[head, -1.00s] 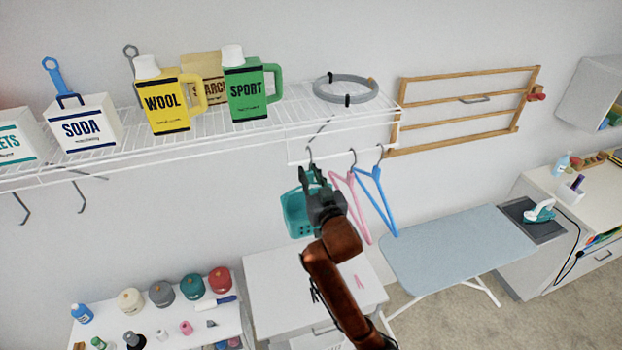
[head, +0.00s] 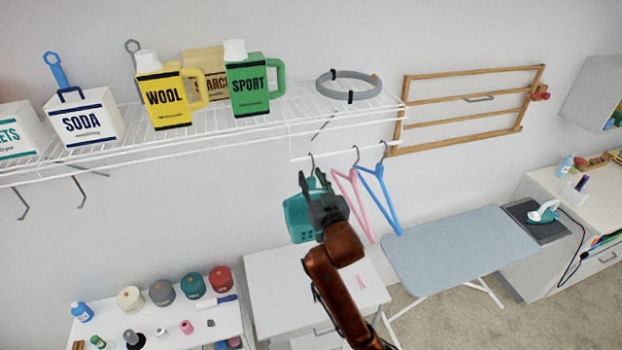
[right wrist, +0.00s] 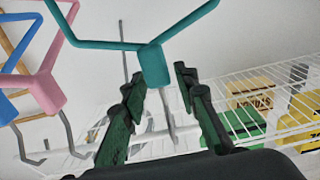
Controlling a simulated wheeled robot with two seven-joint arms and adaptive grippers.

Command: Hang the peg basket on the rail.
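The teal peg basket (head: 302,218) is below the front of the wire shelf, left of the pink hanger. Its grey hook (head: 311,160) reaches the white rail (head: 340,152) and looks hung over it. My right gripper (head: 320,185) is in front of the basket's upper part, hiding some of it. In the right wrist view the basket's teal neck (right wrist: 154,65) and arms show between and beyond the gripper's spread fingers (right wrist: 160,110), with gaps on both sides. My left gripper is in neither view.
A pink hanger (head: 354,205) and a blue hanger (head: 378,200) hang close to the right. The shelf (head: 220,122) above carries boxes, jugs and a coiled hose (head: 349,86). An ironing board (head: 455,250) stands at right. A white cabinet (head: 270,280) is below.

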